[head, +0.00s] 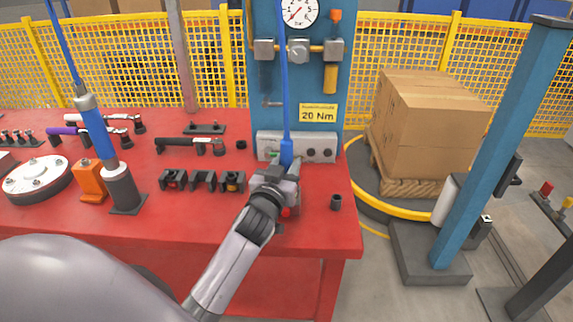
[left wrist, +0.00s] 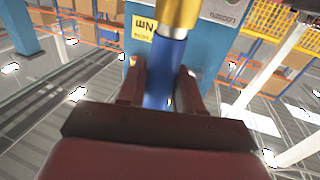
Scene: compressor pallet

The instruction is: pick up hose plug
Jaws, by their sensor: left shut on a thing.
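The hose plug is a blue cylinder (left wrist: 165,72) with a silver ring and a brass-coloured end in the left wrist view. In the head view its blue body (head: 286,149) is at the lower end of a blue hose (head: 284,90) hanging from above, in front of the blue panel. My left gripper (head: 288,166) is at its lower part. In the left wrist view the two dark fingers (left wrist: 160,88) stand on either side of the blue body, shut on it. The gripper hides the plug's lower end in the head view. My right gripper is not in view.
The red table (head: 310,230) carries a black tool holder row (head: 202,181), a screwdriver-like tool (head: 190,144) and a small black socket (head: 336,202). The blue panel (head: 262,115) with a gauge (head: 298,11) stands behind. The table's front right is mostly clear.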

